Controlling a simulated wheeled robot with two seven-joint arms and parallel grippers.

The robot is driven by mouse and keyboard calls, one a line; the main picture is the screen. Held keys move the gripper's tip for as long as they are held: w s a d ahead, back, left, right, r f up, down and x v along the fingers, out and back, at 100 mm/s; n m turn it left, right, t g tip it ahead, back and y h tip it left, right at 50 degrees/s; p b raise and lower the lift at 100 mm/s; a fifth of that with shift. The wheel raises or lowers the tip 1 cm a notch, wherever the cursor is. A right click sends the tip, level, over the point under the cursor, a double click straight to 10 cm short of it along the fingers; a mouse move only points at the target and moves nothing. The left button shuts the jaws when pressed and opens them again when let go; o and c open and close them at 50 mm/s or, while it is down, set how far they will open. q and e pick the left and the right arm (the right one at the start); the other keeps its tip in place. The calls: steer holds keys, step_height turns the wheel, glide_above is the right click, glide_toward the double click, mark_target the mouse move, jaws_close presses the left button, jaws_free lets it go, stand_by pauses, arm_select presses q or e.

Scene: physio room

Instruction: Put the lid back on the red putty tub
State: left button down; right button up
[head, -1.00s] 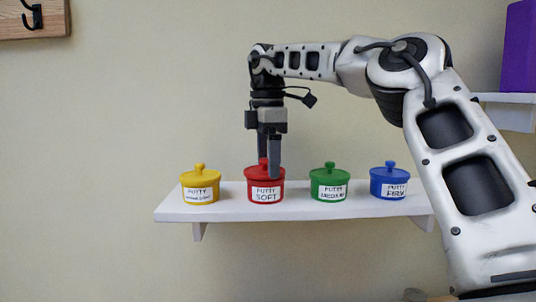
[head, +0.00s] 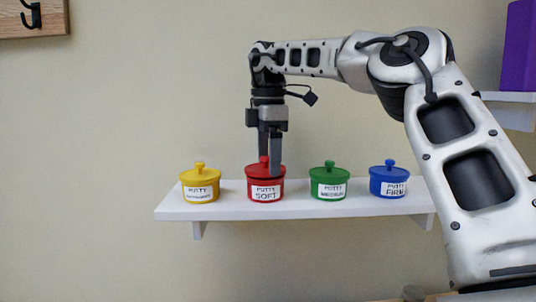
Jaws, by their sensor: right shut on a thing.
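The red putty tub (head: 265,193), labelled "PUTTY SOFT", stands upright on a white wall shelf. Its red lid (head: 255,172) sits on top of the tub, looking level and seated. My right gripper (head: 269,166) points straight down from above and is shut on the lid's knob. Its fingers hide most of the knob and part of the lid. My left gripper is not in view.
On the white shelf (head: 230,210) a yellow tub (head: 200,186) stands to the left, and a green tub (head: 329,184) and a blue tub (head: 389,182) to the right, all lidded. A purple object (head: 519,50) stands on another shelf at upper right.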

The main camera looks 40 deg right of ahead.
steer(key=shift+p, duration=0.3)
stand_by(0.6)
steer(key=shift+f, duration=0.15)
stand_by(0.6)
stand_by(0.7)
steer(key=o, duration=0.9)
steer(key=shift+o, duration=0.2)
steer(key=shift+r, duration=3.5)
